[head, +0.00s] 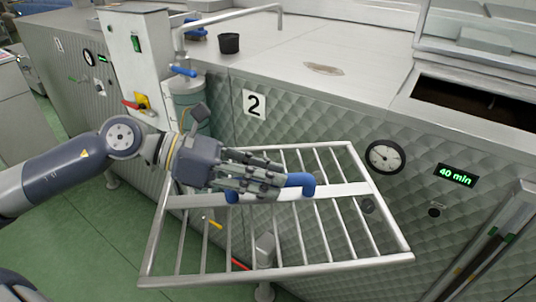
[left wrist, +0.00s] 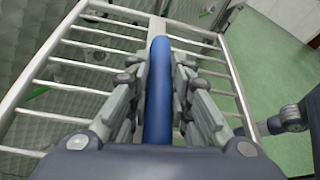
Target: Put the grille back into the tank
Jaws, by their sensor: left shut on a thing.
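The grille (head: 290,269) is a metal frame with parallel bars and a blue handle (head: 308,184) on its middle strip. It hangs in the air in front of the tank's quilted metal front (head: 310,115), tilted. My left gripper (head: 278,186) is shut on the blue handle. In the left wrist view the fingers (left wrist: 160,85) lie on both sides of the handle (left wrist: 158,110), with the grille's rail (left wrist: 40,64) beyond. The tank's dark rectangular opening (head: 475,103) is at the upper right, above and right of the grille. My right gripper is not in view.
A raised lid (head: 480,42) stands behind the opening. A dark cup (head: 229,43) and a bent pipe (head: 235,17) are on the left of the steel top. A control box (head: 135,60) stands left. A gauge (head: 386,157) and green display (head: 456,175) sit on the front.

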